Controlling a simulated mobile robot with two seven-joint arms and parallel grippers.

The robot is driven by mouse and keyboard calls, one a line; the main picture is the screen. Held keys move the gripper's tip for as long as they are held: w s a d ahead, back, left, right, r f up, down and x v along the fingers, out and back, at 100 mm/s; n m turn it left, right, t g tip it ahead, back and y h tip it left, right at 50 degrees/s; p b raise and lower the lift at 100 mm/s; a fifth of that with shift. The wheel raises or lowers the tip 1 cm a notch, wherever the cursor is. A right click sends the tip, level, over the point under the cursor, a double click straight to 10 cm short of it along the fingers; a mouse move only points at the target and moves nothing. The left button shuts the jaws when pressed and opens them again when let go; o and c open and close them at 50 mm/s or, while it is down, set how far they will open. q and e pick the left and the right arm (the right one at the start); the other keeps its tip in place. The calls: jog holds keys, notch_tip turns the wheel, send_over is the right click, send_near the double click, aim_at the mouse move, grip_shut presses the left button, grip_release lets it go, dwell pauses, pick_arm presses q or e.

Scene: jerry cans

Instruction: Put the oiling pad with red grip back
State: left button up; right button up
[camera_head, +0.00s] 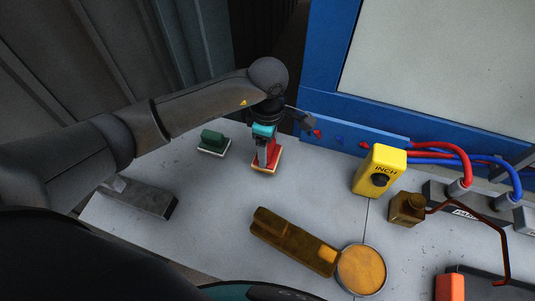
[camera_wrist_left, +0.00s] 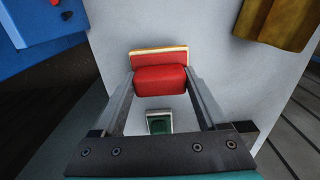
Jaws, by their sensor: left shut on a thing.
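The oiling pad with red grip (camera_head: 274,156) has a red block on a pale base with an orange edge. My left gripper (camera_head: 267,158) points down over it and is shut on its red grip. In the left wrist view, the red grip (camera_wrist_left: 160,80) sits between the two fingers. The pad is at or just above the table; I cannot tell whether it touches. A second pad with a green grip (camera_head: 212,140) rests on the table to its left, and also shows in the left wrist view (camera_wrist_left: 159,122). My right gripper is not in view.
On the grey table (camera_head: 215,195) are a dark metal block (camera_head: 145,198), a brown bar-shaped piece (camera_head: 292,240), a round tin (camera_head: 361,270), a yellow INCH box (camera_head: 370,178) and a small brown container (camera_head: 407,208). A blue-framed machine (camera_head: 330,60) with red and blue hoses stands behind.

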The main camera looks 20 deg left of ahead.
pick_arm(q)
jog(key=shift+f, duration=2)
jog(key=shift+f+b, duration=0.15)
jog(key=shift+b, duration=0.2)
jog(key=o, duration=1.1)
notch_tip(320, 180, up, 12)
jog(key=shift+r+p, duration=0.2)
jog(key=shift+p, duration=0.45)
